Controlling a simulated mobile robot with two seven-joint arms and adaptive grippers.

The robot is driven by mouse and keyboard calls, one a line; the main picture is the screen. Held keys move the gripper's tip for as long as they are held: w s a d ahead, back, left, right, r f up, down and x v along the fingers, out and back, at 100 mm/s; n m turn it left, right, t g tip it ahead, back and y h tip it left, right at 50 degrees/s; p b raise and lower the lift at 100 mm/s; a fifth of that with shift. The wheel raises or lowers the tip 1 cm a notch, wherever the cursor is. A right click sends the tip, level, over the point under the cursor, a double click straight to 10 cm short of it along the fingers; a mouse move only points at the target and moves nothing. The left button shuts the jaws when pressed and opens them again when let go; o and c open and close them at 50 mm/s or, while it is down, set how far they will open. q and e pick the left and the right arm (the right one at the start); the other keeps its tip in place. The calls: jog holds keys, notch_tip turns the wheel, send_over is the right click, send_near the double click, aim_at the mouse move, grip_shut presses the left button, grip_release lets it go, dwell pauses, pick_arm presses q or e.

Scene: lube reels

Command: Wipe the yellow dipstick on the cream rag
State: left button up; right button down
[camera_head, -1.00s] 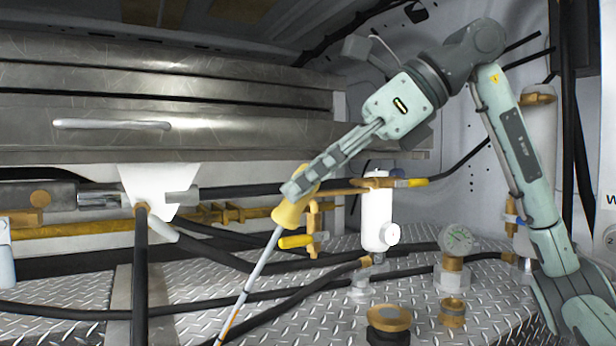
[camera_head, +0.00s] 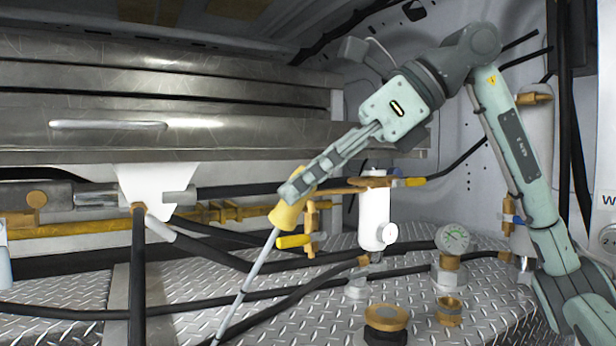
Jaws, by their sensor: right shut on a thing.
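My right gripper (camera_head: 296,190) is shut on the yellow handle of the dipstick (camera_head: 287,212), in the middle of the head view. The dipstick's thin grey rod (camera_head: 247,285) slants down and left from the handle and runs out of the bottom edge of the picture. Its tip is not in view. The cream rag is not in view. My left gripper is not in view.
A white filter-like cylinder (camera_head: 374,217) with brass fittings stands just right of the dipstick. A pressure gauge (camera_head: 453,239), a brass cap (camera_head: 387,318) and black hoses (camera_head: 135,290) are on the diamond-plate deck (camera_head: 185,318). Steel drawers (camera_head: 150,140) fill the back left.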

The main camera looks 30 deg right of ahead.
jog(key=shift+r+p, duration=1.05)
jog(key=shift+r, duration=2.45)
